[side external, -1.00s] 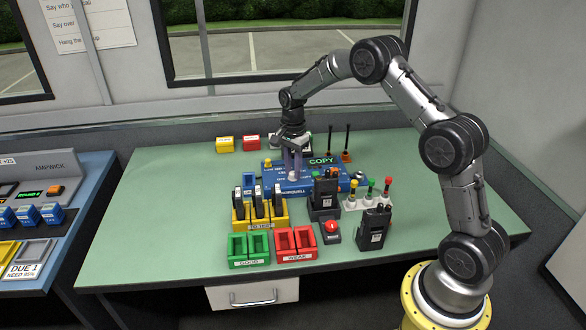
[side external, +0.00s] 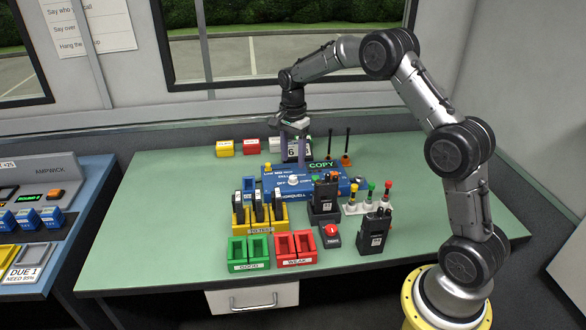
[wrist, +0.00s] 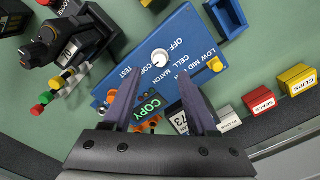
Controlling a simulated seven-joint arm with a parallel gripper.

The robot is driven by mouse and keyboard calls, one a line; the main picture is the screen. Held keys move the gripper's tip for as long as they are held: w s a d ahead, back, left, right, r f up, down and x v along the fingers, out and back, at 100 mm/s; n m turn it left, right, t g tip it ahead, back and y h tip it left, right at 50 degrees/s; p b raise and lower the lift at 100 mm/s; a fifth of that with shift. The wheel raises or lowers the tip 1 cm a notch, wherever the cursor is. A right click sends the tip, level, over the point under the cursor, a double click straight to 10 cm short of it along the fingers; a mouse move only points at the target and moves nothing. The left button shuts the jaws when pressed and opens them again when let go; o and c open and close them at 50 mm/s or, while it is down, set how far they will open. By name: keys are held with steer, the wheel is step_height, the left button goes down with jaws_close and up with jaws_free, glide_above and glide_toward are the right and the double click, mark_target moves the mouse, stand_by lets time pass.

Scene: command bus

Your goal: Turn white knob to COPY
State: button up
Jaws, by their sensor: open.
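The white knob (side external: 293,180) stands on the sloped face of the blue console (side external: 262,190), clear of anything touching it. In the wrist view the knob (wrist: 160,58) shows among printed labels; its exact pointing is too small to tell. The green display (side external: 321,165) on the console reads COPY, and so does the display in the wrist view (wrist: 146,110). My gripper (side external: 294,148) hangs above and behind the knob, fingers down. In the wrist view my gripper (wrist: 162,78) is open and empty, its fingers apart.
Yellow (side external: 224,147) and red (side external: 251,146) blocks lie behind the console. A yellow rack (side external: 262,226), green bins (side external: 248,253), red bins (side external: 294,247), a red button (side external: 331,231) and handheld radios (side external: 374,232) stand in front. The bench's left side is clear.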

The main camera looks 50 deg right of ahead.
mark_target(293, 176)
step_height(293, 176, up, 8)
stand_by(0.4)
